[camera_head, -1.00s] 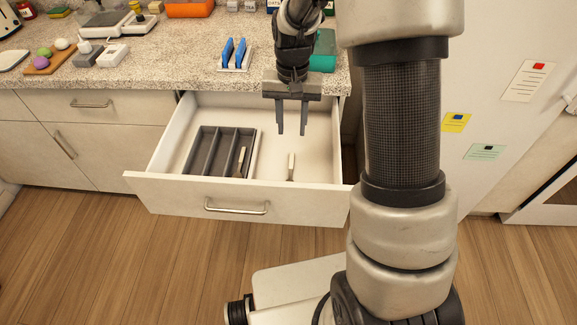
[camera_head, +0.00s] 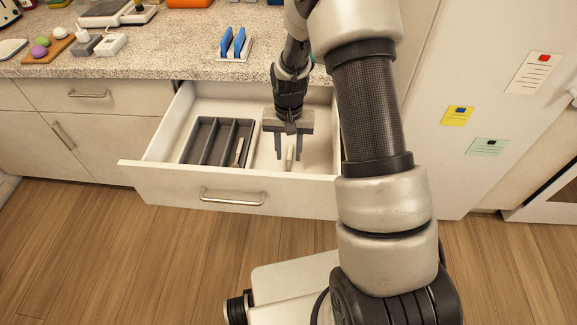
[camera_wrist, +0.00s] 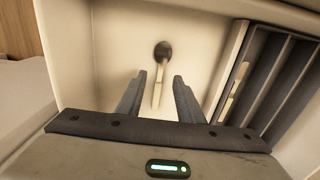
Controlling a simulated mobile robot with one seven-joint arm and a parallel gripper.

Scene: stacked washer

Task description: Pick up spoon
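The spoon (camera_wrist: 159,76) lies on the drawer floor, with a dark round bowl and a pale handle. In the head view only its pale handle (camera_head: 290,155) shows, between the fingertips of my gripper (camera_head: 287,158). In the wrist view my gripper (camera_wrist: 158,82) is open, with one finger on each side of the handle. The fingers do not appear to touch it. I cannot tell exactly how high the fingertips are above the drawer floor.
The open drawer (camera_head: 160,180) has walls close around my gripper. A grey divided tray (camera_head: 217,119) stands left of it, holding another pale-handled utensil (camera_head: 239,152). The countertop (camera_head: 190,62) overhangs the drawer's back. A fridge (camera_head: 440,70) stands at right.

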